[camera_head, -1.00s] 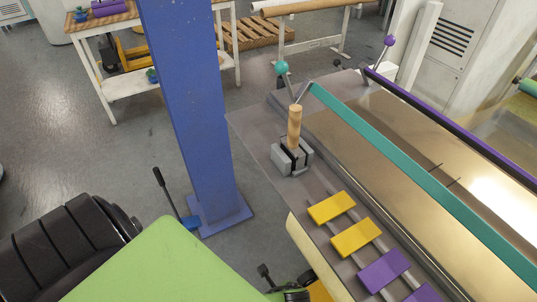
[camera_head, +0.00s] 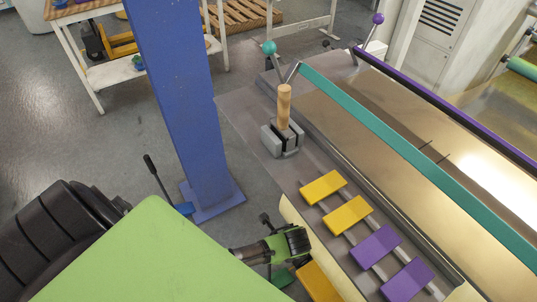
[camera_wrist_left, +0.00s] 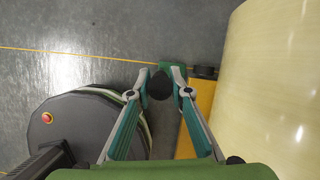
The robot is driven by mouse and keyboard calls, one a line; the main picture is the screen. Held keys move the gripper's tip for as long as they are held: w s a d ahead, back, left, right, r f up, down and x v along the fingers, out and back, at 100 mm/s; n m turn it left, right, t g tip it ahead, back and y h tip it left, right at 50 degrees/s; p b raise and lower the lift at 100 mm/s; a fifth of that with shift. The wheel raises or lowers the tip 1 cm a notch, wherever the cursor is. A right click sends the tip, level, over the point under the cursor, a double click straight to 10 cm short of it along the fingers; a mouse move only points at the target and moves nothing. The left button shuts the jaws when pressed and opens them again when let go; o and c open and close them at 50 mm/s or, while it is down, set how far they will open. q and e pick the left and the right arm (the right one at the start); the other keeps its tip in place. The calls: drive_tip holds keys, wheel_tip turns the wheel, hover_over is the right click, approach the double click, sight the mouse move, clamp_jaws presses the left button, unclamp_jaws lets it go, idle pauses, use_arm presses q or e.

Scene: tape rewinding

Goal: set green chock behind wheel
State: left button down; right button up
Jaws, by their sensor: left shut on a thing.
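In the left wrist view my left gripper (camera_wrist_left: 160,82) is shut on a dark, rounded knob that hides part of a green block, which looks like the green chock (camera_wrist_left: 175,67), just beyond the fingertips. The green chock also shows low in the head view (camera_head: 283,277), below my left wrist. A small dark cylinder that may be the wheel (camera_wrist_left: 205,72) sits right of the chock, by a yellow frame (camera_wrist_left: 203,100). I cannot tell whether chock and wheel touch, or whether the chock rests on the floor. My right gripper is not in view.
A large cream roll (camera_wrist_left: 270,80) bounds the right side of the wrist view. A blue column (camera_head: 180,100) stands on the floor, left of the machine table with yellow (camera_head: 348,215) and purple plates (camera_head: 377,246). Grey floor (camera_wrist_left: 90,65) is open to the chock's left.

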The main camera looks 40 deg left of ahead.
use_arm(q)
drive_tip(key=shift+w+a+f, duration=0.25)
drive_tip(key=shift+w+a, duration=0.1)
drive_tip(key=shift+w, duration=0.4)
drive_tip(key=shift+w+a+f, duration=0.25)
drive_tip(key=shift+w+a, duration=0.05)
drive_tip(key=shift+w, duration=0.4)
drive_tip(key=c, duration=1.8)
unclamp_jaws()
drive_tip(key=shift+s+f, duration=0.15)
drive_tip(key=shift+c, duration=0.2)
drive_tip(key=p+v, duration=0.1)
drive_tip(key=v, duration=0.6)
drive_tip(key=shift+r, duration=0.3)
drive_tip(key=shift+s+d, duration=0.1)
